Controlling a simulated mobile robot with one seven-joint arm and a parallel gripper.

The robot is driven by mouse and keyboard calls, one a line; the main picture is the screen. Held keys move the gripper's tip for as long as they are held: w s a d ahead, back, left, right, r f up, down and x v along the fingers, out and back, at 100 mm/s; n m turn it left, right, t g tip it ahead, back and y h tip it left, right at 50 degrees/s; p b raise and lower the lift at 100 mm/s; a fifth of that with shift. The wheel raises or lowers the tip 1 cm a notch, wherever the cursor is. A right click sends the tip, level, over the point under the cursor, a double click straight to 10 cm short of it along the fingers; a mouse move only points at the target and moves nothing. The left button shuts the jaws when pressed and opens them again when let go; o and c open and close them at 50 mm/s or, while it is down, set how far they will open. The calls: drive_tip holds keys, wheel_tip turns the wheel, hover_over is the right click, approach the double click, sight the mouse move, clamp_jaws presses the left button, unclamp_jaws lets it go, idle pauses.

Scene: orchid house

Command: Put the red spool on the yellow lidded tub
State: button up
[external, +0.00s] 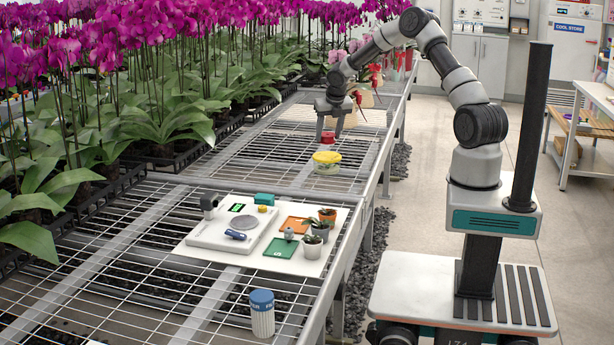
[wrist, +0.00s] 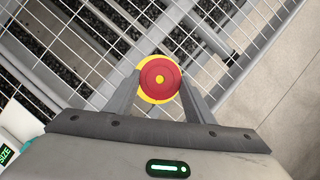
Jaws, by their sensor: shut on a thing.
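The red spool (external: 327,137) is held between the fingertips of my gripper (external: 329,133), which is shut on it. The yellow lidded tub (external: 327,168) stands on the wire bench directly below, with a small gap seeming to show between spool and lid. In the wrist view the round red spool (wrist: 160,70) sits between the two fingers (wrist: 160,80). The tub's yellow lid (wrist: 148,97) shows behind it as a rim, mostly at the lower left. The rest of the tub is hidden there by the spool.
A white board with a scale (external: 225,232), coloured cards and small pots (external: 312,246) lies nearer on the bench. A blue-capped jar (external: 262,315) stands in front. Orchids (external: 110,110) line the left side. Bare mesh surrounds the tub; the bench edge is to its right.

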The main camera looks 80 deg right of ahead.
sight(328, 157)
drive_tip(key=shift+f+b, duration=0.45)
drive_tip(key=shift+f, duration=2.05)
drive_tip(key=shift+f, duration=0.2)
drive_tip(key=o, duration=1)
drive_tip(key=shift+r, duration=0.1)
drive_tip(key=shift+r, duration=0.3)
drive_tip(key=p+v, duration=0.2)
drive_tip(key=v, duration=0.9)
drive_tip(key=shift+s+a+r, duration=0.15)
drive_tip(key=shift+a+r, duration=0.1)
